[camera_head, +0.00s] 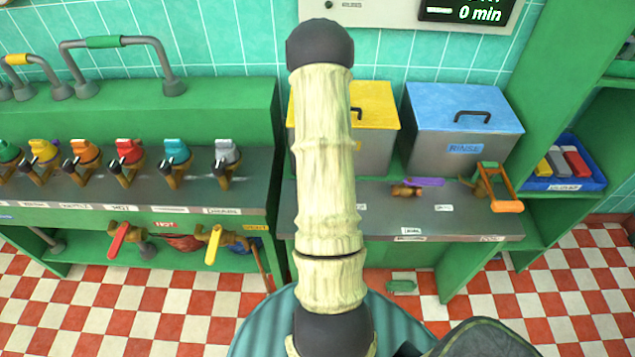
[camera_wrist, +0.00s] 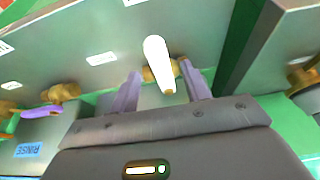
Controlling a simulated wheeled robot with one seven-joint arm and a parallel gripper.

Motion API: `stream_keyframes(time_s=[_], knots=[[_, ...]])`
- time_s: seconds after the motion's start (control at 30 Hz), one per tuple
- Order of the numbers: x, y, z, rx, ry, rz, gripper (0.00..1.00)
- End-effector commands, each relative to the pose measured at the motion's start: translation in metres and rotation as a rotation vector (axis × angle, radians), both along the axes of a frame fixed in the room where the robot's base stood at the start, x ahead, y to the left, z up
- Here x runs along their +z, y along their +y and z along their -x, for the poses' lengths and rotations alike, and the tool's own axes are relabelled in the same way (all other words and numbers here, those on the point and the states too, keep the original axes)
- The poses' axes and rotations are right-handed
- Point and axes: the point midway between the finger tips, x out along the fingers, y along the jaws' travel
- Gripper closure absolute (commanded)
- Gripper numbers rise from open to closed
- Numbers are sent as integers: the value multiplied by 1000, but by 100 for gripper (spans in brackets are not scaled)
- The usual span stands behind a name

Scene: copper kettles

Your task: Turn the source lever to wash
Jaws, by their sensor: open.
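The head view hides my gripper and this lever behind my arm. A purple lever (camera_head: 425,182) on a brass valve lies by the blue rinse tank (camera_head: 463,132); it also shows at the left of the wrist view (camera_wrist: 40,112). The small labels near these levers are too blurred to read, so I cannot tell which is the source lever.
A yellow-topped tank (camera_head: 375,105) is partly behind my arm. An orange-handled valve (camera_head: 505,206) sticks out at the counter's right end. Red (camera_head: 118,240) and yellow (camera_head: 214,245) levers project at the left. A blue crate (camera_head: 575,183) stands on the right shelf.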

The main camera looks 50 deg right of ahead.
Motion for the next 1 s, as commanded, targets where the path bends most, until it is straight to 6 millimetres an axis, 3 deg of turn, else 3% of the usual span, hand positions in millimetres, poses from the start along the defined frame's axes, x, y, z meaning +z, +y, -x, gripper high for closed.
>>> stream_keyframes(time_s=[1.0], knots=[[129,39,35,0,-2,2,53]])
